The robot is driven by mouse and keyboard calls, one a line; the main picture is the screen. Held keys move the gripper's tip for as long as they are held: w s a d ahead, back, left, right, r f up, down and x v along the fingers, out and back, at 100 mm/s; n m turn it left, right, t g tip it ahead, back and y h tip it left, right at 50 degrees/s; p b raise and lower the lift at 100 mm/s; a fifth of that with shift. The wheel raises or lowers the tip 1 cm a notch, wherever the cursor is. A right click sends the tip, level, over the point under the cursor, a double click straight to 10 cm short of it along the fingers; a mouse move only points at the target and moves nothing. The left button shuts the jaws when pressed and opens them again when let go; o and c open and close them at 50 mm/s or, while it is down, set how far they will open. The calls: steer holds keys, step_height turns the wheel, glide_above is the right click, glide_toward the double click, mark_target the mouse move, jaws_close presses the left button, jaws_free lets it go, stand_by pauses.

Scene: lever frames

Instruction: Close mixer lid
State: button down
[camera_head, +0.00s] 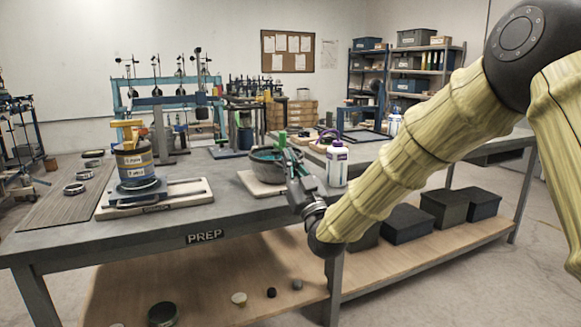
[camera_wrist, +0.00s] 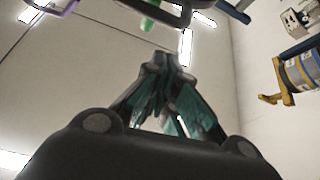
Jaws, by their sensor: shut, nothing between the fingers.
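A dark grey round bowl (camera_head: 258,168) with a teal inside stands on a pale board (camera_head: 257,187) in the middle of the bench; it looks like the mixer. A green upright handle (camera_head: 281,140) rises at its back rim, perhaps part of the lid; the lid's exact shape is unclear. My gripper (camera_head: 292,163) is at the bowl's right side, in front of part of it; contact cannot be told. In the wrist view my gripper (camera_wrist: 160,62) is shut and empty, its tips together. A green knob (camera_wrist: 148,23) under a dark curved part shows beyond the tips, apart from them.
A banded canister (camera_head: 134,164) with a yellow clamp stands on a plate at the left. A white bottle with a purple top (camera_head: 337,165) is close to my gripper's right. Metal rings (camera_head: 75,188) lie at the far left. The front bench strip is clear.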

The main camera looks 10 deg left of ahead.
steer(key=s+d+f+m+g+h, duration=0.1)
steer(key=s+d+f+g+h, duration=0.2)
steer(key=f, duration=0.8)
steer(key=s+d+f+m+h, duration=0.25)
steer(key=d+f, duration=0.25)
steer(key=f, duration=0.7)
steer(key=s+d+f+g+h, duration=0.1)
steer(key=s+d+f+g, duration=0.3)
steer(key=f, duration=0.7)
steer(key=s+d+f+m+g+h, duration=0.1)
steer(key=s+d+f+g+h, duration=0.1)
steer(key=s+d+f, duration=0.7)
steer(key=s+d+f+m+g+h, duration=0.25)
steer(key=s+f, duration=0.25)
steer(key=f, duration=0.8)
steer(key=s+d+f+m+g+h, duration=0.1)
steer(key=s+d+f+g, duration=0.25)
steer(key=s, duration=0.65)
steer(key=s+d+f+g+h, duration=0.15)
steer(key=s+d+f, duration=0.3)
steer(key=s, duration=0.45)
steer(key=s+d+f+m+g+h, duration=0.1)
steer(key=s+d+f+g, duration=0.25)
steer(key=s, duration=0.65)
step_height(320, 180, up, 26)
steer(key=p, duration=2.5)
steer(key=shift+w+d+f+p, duration=0.15)
steer(key=shift+d+p, duration=0.2)
steer(key=shift+d, duration=0.1)
